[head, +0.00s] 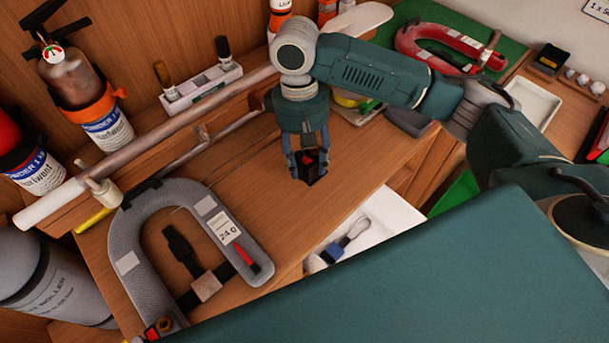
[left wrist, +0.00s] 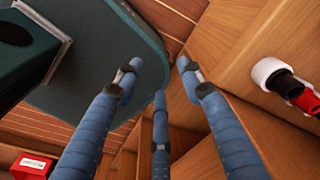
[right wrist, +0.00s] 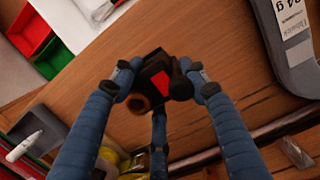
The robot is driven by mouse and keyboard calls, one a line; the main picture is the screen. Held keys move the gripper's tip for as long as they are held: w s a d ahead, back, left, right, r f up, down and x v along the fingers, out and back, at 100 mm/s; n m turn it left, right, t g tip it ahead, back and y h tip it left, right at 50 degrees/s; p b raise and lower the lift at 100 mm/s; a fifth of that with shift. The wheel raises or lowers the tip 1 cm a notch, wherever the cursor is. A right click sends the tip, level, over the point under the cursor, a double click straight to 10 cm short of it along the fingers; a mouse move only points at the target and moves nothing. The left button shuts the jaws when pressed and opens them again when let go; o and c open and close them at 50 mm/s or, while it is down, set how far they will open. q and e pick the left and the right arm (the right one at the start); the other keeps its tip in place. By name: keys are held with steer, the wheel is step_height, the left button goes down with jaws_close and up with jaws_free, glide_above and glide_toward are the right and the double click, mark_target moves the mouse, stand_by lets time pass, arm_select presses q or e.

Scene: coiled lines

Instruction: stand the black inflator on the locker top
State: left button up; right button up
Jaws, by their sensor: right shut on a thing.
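The black inflator (right wrist: 153,72), a small dark piece with a red face, is between the fingers of my right gripper (right wrist: 157,88) in the right wrist view. In the head view my right gripper (head: 308,160) points down over the wooden locker top (head: 345,190), shut on the inflator (head: 313,171), which is partly hidden by the fingers. The inflator is at or just above the wood; I cannot tell if it touches. My left gripper (left wrist: 160,82) is open and empty in the left wrist view, beside wooden panels. It is not in the head view.
A grey horseshoe-shaped vest (head: 190,200) lies left on the wood, with a black strap (head: 185,252) inside its curve. A long pale pole (head: 150,145) runs behind. Bottles (head: 85,90) stand at the left. A white tray (head: 385,210) is in front. Bare wood surrounds the gripper.

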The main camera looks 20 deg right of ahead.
step_height(320, 180, down, 4)
steer(key=shift+r, duration=0.2)
arm_select(q)
steer(key=shift+w+a+r+p, duration=0.25)
steer(key=shift+a+r+p, duration=0.25)
steer(key=shift+r, duration=0.15)
arm_select(e)
steer(key=shift+f, duration=2.25)
steer(key=o, duration=1.6)
steer(key=shift+f, duration=0.1)
arm_select(q)
steer(key=shift+d, duration=0.1)
arm_select(e)
steer(key=r, duration=0.3)
steer(key=w+r+b, duration=0.1)
steer(key=r, duration=0.3)
steer(key=r+b, duration=0.1)
steer(key=r, duration=0.3)
steer(key=shift+w+a+r, duration=0.1)
steer(key=shift+w+a, duration=0.1)
arm_select(q)
steer(key=shift+f, duration=1.25)
arm_select(e)
steer(key=shift+r, duration=0.5)
